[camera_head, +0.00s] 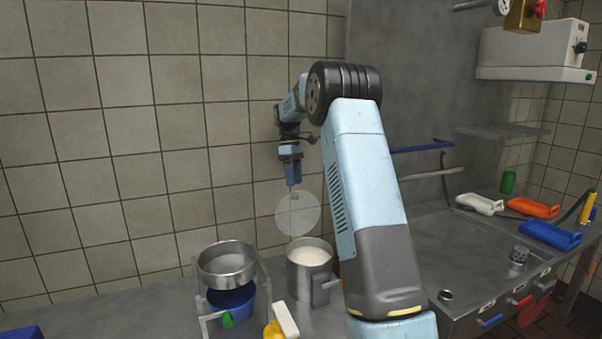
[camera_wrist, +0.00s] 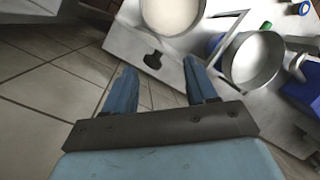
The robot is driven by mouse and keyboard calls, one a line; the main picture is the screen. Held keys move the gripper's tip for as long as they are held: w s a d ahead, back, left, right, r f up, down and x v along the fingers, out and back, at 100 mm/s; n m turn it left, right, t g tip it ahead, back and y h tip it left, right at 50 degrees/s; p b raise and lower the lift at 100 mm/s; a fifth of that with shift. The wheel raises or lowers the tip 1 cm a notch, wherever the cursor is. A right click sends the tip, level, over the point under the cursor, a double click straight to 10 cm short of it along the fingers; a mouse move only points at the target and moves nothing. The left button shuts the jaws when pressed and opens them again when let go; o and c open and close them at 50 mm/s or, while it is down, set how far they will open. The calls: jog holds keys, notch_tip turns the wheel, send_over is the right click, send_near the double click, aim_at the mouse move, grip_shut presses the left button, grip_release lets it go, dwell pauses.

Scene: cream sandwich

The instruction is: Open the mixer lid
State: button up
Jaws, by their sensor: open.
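The mixer (camera_head: 308,256) is a metal pot with white contents, standing on the counter below my gripper. A translucent round disc (camera_head: 306,219), which looks like its lid, stands steeply above and behind the pot, with a small knob near its top edge. The pot's mouth looks uncovered. My gripper (camera_head: 292,184) points down just above the disc's upper edge. In the wrist view my gripper (camera_wrist: 160,85) is open, with nothing held between its fingers. The pot's white contents (camera_wrist: 172,12) and a dark knob (camera_wrist: 153,60) show beyond the fingertips. I cannot tell whether a finger touches the lid.
A metal bowl on a stand (camera_head: 227,264) is left of the mixer, with a blue bowl (camera_head: 232,299) beneath it. A yellow and white object (camera_head: 284,320) lies in front. White, orange and blue items (camera_head: 548,235) lie at right. A tiled wall is close behind.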

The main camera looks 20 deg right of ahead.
jog(key=s+a+r, duration=0.1)
jog(key=s+r, duration=0.4)
jog(key=s, duration=0.4)
jog(key=shift+s+a, duration=0.3)
jog(key=shift+s, duration=0.05)
